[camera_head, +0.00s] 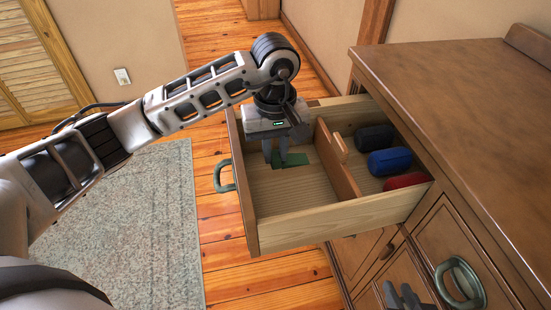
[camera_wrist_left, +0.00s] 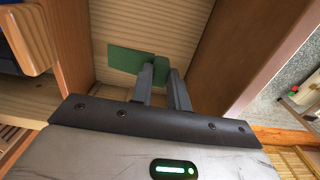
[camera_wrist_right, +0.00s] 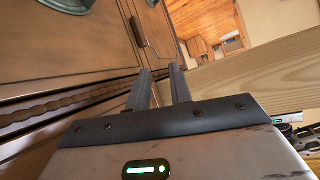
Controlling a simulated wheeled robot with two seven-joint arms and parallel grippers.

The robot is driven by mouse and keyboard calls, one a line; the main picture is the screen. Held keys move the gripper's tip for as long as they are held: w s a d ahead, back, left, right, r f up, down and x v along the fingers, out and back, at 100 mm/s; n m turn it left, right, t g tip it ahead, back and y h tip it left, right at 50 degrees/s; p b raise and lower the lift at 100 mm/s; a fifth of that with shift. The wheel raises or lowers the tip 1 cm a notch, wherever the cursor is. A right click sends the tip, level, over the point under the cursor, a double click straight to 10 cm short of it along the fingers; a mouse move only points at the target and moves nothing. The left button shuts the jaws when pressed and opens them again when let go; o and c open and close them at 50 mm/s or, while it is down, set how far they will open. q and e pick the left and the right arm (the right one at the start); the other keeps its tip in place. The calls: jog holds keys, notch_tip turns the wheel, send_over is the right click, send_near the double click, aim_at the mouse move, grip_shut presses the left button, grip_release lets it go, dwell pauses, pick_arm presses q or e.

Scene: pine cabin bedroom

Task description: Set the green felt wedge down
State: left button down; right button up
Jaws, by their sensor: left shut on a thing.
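The green felt wedge (camera_head: 294,160) is in the near, left-hand compartment of the open drawer (camera_head: 300,222). My left gripper (camera_head: 278,160) reaches down into that compartment and is shut on the wedge. In the left wrist view the wedge (camera_wrist_left: 127,60) sticks out to the left of the fingertips, low over the pale drawer floor. I cannot tell whether it touches the floor. My right gripper (camera_head: 402,296) is at the bottom right, in front of the dresser's doors. In the right wrist view its fingers (camera_wrist_right: 160,85) stand a little apart with nothing between them.
A wooden divider (camera_head: 338,165) splits the drawer. Behind it lie a dark roll (camera_head: 374,138), a blue roll (camera_head: 389,161) and a red roll (camera_head: 406,181). The dresser top (camera_head: 460,90) is bare. The compartment floor in front of the wedge is clear.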

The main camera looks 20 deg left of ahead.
pick_arm(q)
jog(key=shift+w+a+f, duration=0.2)
jog(key=shift+w+f, duration=0.3)
jog(key=shift+f, duration=0.15)
jog(key=shift+w+a+f, duration=0.2)
jog(key=shift+w+f, duration=0.3)
jog(key=shift+f, duration=0.1)
jog(key=f, duration=0.3)
jog(key=shift+w+a+f, duration=0.1)
jog(key=shift+w+f, duration=0.1)
jog(key=shift+f, duration=0.1)
jog(key=shift+f, duration=0.2)
jog(key=c, duration=1.3)
grip_release()
jog(key=shift+c, duration=0.2)
jog(key=shift+r, duration=0.45)
notch_tip(320, 180, up, 12)
jog(key=shift+f, duration=0.2)
